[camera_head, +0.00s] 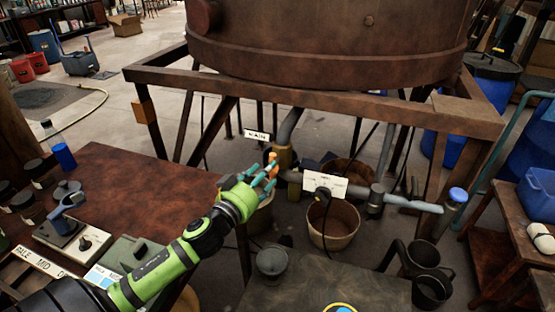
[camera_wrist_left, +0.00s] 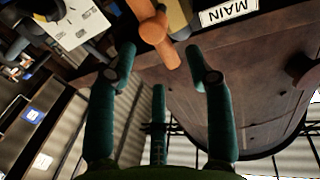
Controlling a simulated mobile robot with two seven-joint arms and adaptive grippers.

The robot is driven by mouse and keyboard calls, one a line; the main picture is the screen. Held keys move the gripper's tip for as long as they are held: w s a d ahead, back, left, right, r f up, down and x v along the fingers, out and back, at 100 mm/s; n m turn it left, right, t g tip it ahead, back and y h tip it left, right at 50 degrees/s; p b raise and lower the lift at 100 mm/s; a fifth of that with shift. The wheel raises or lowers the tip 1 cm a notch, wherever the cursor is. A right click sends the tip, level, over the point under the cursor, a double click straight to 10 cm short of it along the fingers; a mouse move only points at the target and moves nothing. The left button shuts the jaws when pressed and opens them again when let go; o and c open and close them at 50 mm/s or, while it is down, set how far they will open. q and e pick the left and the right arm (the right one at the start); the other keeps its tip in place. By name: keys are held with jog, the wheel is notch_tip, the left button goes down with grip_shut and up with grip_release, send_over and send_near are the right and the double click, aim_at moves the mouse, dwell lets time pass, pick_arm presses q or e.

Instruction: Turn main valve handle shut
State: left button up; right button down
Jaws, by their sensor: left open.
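The main valve handle (camera_head: 272,158) is a small orange piece on the pipe below the big rusty vat, under the white MAIN label (camera_head: 257,135). In the left wrist view the orange handle (camera_wrist_left: 154,32) shows large, with a rounded end pointing towards the gripper. My left gripper (camera_head: 264,178) has teal fingers and is open right at the handle. In the wrist view the fingertips (camera_wrist_left: 160,60) lie on either side of the handle's near end. I cannot tell whether they touch it. The fingers partly hide the valve body in the head view. My right gripper is not in view.
The rusty vat (camera_head: 330,40) stands on a brown metal frame (camera_head: 300,98) above the pipes. A bucket (camera_head: 333,222) sits below the pipe. A reddish table (camera_head: 130,190) with jars and a control box is at left. A dark bench (camera_head: 325,290) is in front.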

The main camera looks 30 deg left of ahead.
aim_at(275, 169)
pick_arm(q)
jog(key=w, duration=0.5)
jog(key=shift+w+a+f+p, duration=0.15)
jog(key=shift+w+p, duration=0.1)
jog(key=shift+p, duration=0.15)
grip_shut()
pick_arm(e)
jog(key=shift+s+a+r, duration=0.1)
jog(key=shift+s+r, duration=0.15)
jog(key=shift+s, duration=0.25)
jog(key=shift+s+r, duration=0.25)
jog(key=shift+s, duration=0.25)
